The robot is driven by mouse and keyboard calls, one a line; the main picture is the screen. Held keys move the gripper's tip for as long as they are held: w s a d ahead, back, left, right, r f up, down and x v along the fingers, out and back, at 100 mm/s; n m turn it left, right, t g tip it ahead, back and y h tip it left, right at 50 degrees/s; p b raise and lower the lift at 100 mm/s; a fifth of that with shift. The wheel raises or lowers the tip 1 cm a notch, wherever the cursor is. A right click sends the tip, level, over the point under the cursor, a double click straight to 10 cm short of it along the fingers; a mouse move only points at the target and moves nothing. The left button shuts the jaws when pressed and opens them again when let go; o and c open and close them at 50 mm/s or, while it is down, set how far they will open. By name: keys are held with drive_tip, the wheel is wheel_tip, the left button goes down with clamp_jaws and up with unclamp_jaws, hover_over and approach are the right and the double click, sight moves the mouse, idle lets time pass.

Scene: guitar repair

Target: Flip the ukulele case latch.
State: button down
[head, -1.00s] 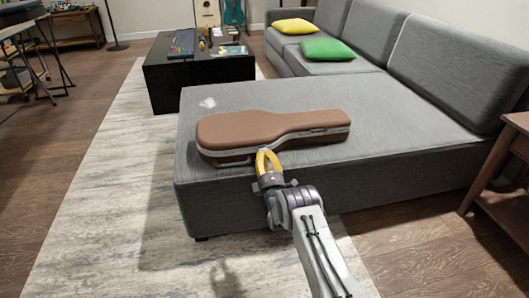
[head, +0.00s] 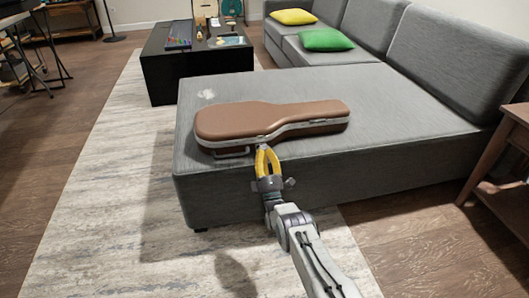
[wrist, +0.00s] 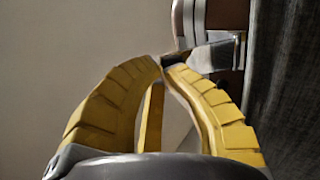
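A brown ukulele case (head: 225,120) with a silver rim lies on the grey sofa's wide seat, its handle (head: 232,153) on the near side. My gripper (head: 265,147) has yellow fingers and is at the case's near side, right of the handle. In the wrist view, the fingertips (wrist: 165,64) are together, with no clear gap. A grey metal latch-like piece (wrist: 213,56) on the case's side (wrist: 224,15) extends to the fingertips. I cannot tell whether they touch or pinch it. In the head view, the latch is too small to make out.
The grey sofa (head: 385,125) runs to the back right, with a yellow cushion (head: 292,17) and a green cushion (head: 326,39). A black low table (head: 205,72) stands behind. A wooden side table (head: 500,195) is at the right. The rug (head: 105,200) at left is clear.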

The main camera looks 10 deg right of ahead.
idle(0.4)
drive_tip(key=c, duration=1.3)
unclamp_jaws()
drive_tip(key=shift+c, duration=0.2)
drive_tip(key=v, duration=1.2)
drive_tip(key=shift+f, duration=0.1)
